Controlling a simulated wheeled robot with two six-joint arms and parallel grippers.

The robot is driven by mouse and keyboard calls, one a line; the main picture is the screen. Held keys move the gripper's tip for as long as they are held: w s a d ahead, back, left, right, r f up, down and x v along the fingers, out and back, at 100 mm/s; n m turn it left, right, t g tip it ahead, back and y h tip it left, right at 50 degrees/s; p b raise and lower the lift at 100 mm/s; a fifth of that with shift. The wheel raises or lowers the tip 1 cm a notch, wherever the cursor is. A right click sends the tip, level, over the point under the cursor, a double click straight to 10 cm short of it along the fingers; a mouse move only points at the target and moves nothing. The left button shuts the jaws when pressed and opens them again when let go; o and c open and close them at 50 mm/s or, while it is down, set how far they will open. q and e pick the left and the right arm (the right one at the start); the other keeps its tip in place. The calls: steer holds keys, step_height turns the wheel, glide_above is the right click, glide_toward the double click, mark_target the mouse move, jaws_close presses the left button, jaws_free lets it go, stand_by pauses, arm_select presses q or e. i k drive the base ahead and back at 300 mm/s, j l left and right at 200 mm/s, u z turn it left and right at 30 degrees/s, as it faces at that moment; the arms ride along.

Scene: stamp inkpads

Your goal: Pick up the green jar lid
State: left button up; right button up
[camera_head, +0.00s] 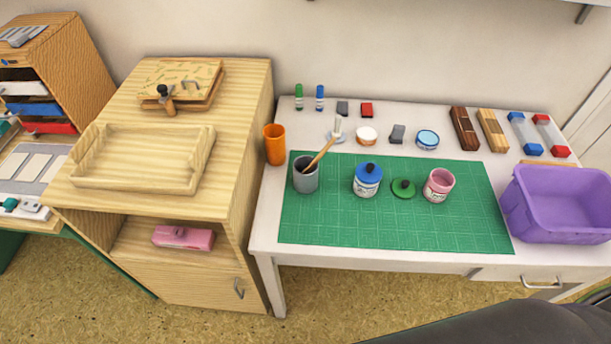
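The green jar lid (403,190) lies flat on the green cutting mat (345,228), with a small dark knob on its top. Neither of my grippers shows in the head view.
A grey cup (306,178) holding a brush stands on the mat's left. A purple bin (560,205) stands at the table's right end. Small pads, stamps and markers line the back. The front of the mat is clear.

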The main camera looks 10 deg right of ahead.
mark_target(403, 188)
steer(key=z, duration=1.4)
